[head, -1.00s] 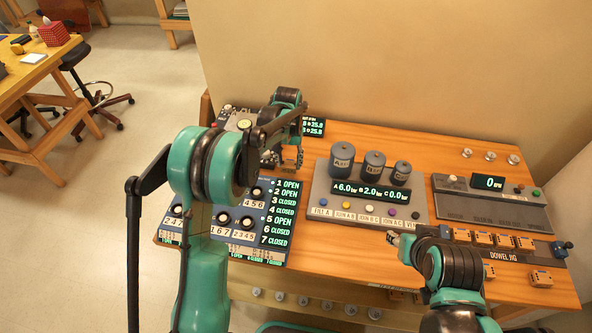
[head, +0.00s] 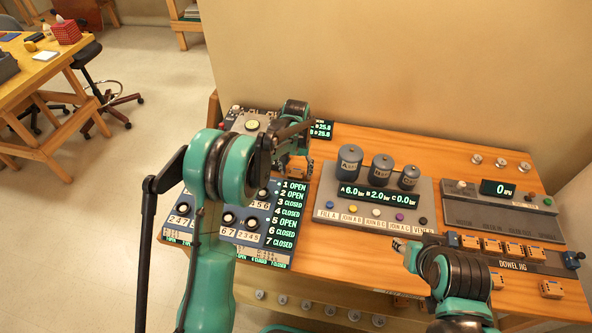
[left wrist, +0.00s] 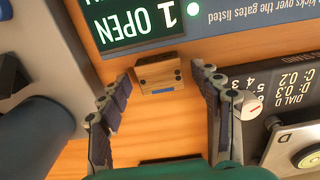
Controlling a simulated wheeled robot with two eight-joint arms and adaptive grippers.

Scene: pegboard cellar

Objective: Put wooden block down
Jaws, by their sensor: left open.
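A small wooden block (left wrist: 160,73) with dark holes and a blue stripe sits on the wooden bench top, beside the panel reading "1 OPEN". My left gripper (left wrist: 160,82) is open, with one finger on each side of the block and visible gaps between. In the head view my left gripper (head: 295,160) is over the bench between the gate panel and the bottle console, mostly behind my own arm.
The gate panel (head: 262,227) lies at the left of the bench. The bottle console (head: 330,190) stands in the middle. The dowel jig (head: 520,260) with several similar wooden blocks is at the right. A dial box (left wrist: 262,112) stands close to my left gripper's right finger.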

